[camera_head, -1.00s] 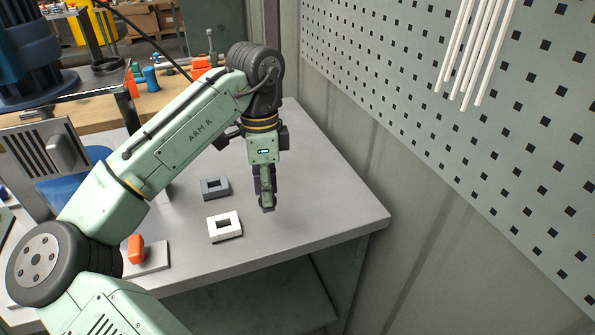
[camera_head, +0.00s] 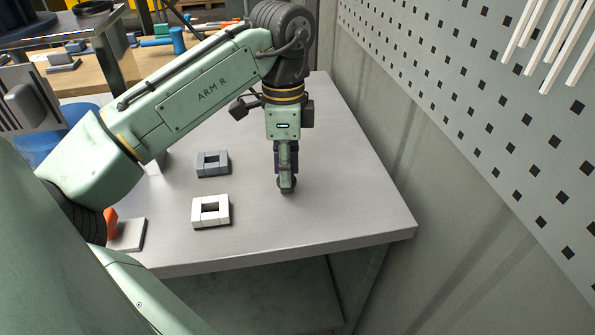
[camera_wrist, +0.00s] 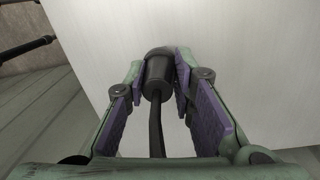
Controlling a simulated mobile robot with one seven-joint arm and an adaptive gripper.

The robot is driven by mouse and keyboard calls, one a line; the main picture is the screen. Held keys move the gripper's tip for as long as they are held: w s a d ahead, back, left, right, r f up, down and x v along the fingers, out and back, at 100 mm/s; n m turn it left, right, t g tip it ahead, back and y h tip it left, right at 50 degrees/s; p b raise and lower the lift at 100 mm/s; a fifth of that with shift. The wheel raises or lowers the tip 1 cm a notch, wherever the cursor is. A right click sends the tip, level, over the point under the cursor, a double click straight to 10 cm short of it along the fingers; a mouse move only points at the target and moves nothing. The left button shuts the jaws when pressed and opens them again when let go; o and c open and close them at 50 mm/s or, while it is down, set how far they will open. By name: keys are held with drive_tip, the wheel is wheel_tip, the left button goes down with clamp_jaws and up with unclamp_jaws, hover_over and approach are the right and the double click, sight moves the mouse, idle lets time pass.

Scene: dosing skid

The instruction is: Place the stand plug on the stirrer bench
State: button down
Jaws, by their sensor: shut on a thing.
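The stand plug (camera_wrist: 158,72) is a dark cylinder with a black cable running from it toward the wrist camera. My gripper (camera_wrist: 165,80) is shut on it, a purple-padded finger on each side. In the head view my gripper (camera_head: 287,186) points straight down over the right part of the grey bench top (camera_head: 330,205), which I take for the stirrer bench. The plug is mostly hidden there by the fingers. The fingertips are at or very near the surface; I cannot tell whether the plug touches it.
A grey square frame (camera_head: 213,172) and a white square frame (camera_head: 197,217) lie on the bench left of my gripper. An orange object (camera_head: 111,222) stands by a pale plate (camera_head: 131,236) at left. A perforated wall panel (camera_head: 450,90) rises at right. The bench around my gripper is clear.

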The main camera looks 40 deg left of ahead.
idle(0.3)
drive_tip(key=shift+f, duration=0.2)
drive_tip(key=c, duration=1.4)
unclamp_jaws()
drive_tip(key=shift+o, duration=0.2)
drive_tip(key=shift+r, duration=0.15)
drive_tip(key=r+p, duration=0.9)
drive_tip(key=r, duration=0.1)
drive_tip(key=shift+w+a+r, duration=0.1)
drive_tip(key=shift+w+a, duration=0.15)
drive_tip(key=shift+a, duration=0.05)
drive_tip(key=shift+r, duration=0.95)
